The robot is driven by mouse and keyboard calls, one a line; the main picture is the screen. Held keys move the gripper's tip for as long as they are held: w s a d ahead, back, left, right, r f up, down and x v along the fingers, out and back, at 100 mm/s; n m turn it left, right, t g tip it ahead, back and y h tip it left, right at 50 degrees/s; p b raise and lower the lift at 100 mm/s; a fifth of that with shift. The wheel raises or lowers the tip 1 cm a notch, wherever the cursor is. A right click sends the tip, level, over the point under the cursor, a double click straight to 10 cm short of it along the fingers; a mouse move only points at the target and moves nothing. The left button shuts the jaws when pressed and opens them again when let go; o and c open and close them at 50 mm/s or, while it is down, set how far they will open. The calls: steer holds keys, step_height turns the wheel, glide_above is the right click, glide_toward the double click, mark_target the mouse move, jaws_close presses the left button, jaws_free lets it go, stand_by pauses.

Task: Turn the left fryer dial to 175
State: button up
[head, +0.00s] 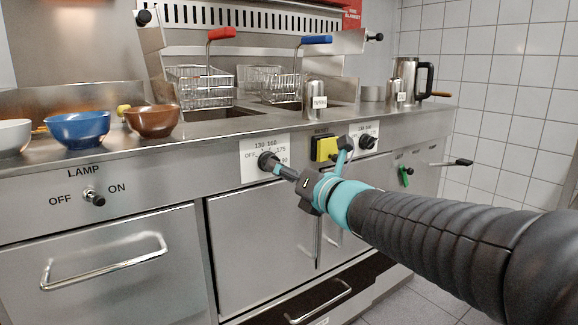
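The left fryer dial (267,160) is a black knob on a white plate (252,176) on the steel front. The marks OFF, 130, 160 and 175 are readable around it, with a partly covered one at lower right. The dial's pointer direction is too small to read.
A yellow block (325,150) sits between the dials, close above my wrist. Fryer baskets with a red handle (221,33) and a blue handle (317,40) stand above. Bowls (78,129) line the counter at left. A lamp switch (95,198) and door handles project from the front.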

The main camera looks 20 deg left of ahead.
mark_target(263, 158)
steer(key=x, duration=0.6)
steer(key=c, duration=1.2)
